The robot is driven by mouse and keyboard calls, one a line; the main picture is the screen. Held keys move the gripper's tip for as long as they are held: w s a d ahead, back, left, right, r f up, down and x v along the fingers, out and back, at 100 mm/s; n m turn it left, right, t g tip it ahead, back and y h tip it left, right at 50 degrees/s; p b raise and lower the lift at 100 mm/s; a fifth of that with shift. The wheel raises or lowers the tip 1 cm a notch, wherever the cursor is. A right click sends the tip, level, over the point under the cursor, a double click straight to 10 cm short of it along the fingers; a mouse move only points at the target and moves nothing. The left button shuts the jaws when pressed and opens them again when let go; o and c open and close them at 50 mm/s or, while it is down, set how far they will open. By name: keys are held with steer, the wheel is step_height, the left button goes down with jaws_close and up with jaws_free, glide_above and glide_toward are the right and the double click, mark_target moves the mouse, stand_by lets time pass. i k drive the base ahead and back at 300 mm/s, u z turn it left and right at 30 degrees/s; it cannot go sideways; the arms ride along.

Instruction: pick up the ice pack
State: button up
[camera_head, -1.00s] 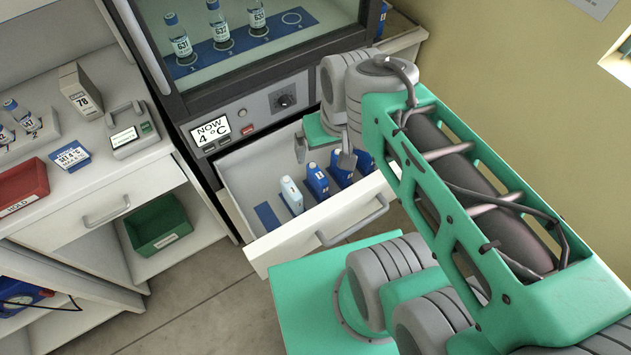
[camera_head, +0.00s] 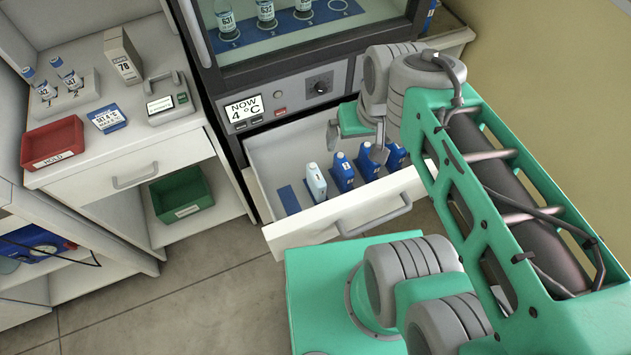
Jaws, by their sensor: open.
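Several ice packs stand upright in a row in the open drawer below the glass-fronted cabinet. The pale, whitish ice pack (camera_head: 315,184) is at the left of the row, and a blue ice pack (camera_head: 342,173) stands to its right. Nothing shows held between the fingers.
A blue pad (camera_head: 289,200) lies bare at the drawer's left. The drawer front with its handle (camera_head: 374,216) sticks out over the floor. The cabinet (camera_head: 300,98) rises behind. At left, a counter bears a red tray (camera_head: 53,143); a green bin (camera_head: 181,195) sits below.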

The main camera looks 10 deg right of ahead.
mark_target(317, 183)
steer(key=u, duration=3.2)
steer(key=i, duration=0.85)
steer(key=z, duration=1.3)
